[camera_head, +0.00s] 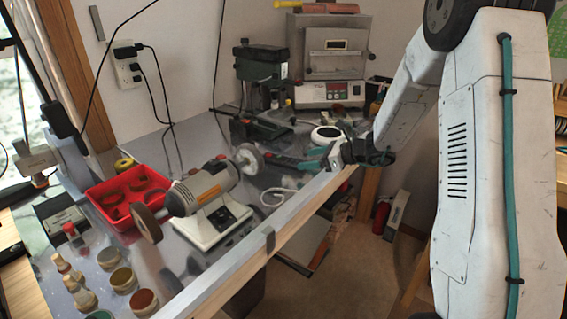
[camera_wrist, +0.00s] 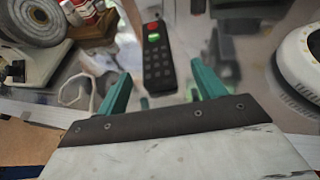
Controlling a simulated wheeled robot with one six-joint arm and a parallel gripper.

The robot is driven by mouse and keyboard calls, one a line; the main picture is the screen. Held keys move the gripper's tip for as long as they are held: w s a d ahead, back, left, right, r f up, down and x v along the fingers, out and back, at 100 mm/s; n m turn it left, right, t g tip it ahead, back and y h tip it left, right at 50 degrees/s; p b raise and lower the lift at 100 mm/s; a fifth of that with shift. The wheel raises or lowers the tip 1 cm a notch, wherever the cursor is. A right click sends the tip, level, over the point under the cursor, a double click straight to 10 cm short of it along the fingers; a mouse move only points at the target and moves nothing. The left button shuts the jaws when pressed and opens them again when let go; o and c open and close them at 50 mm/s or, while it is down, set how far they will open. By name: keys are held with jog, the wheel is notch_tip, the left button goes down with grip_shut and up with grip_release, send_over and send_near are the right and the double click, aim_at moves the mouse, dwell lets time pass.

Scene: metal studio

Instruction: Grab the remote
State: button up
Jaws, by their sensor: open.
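The remote (camera_wrist: 158,58) is black with rows of dark buttons, a red button near its far end and a lit green spot. In the wrist view it lies lengthwise on the bench top, between and beyond my fingers. My gripper (camera_wrist: 160,72) is open, with two teal fingers on either side of the remote's near end in the picture. No contact shows. In the head view my gripper (camera_head: 312,160) is low over the bench near its front edge, and I cannot clearly make out the remote there.
A bench grinder (camera_head: 205,195) stands left of my gripper, with a red tray (camera_head: 128,197) behind it. A white round device (camera_head: 326,135) sits close by; it also shows at right in the wrist view (camera_wrist: 300,62). A small kiln (camera_head: 328,62) stands at the back. The bench edge is near.

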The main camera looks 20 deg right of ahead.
aim_at(290, 160)
jog(key=x, duration=0.6)
jog(key=shift+a, duration=0.4)
jog(key=shift+r, duration=0.1)
jog(key=c, duration=1.1)
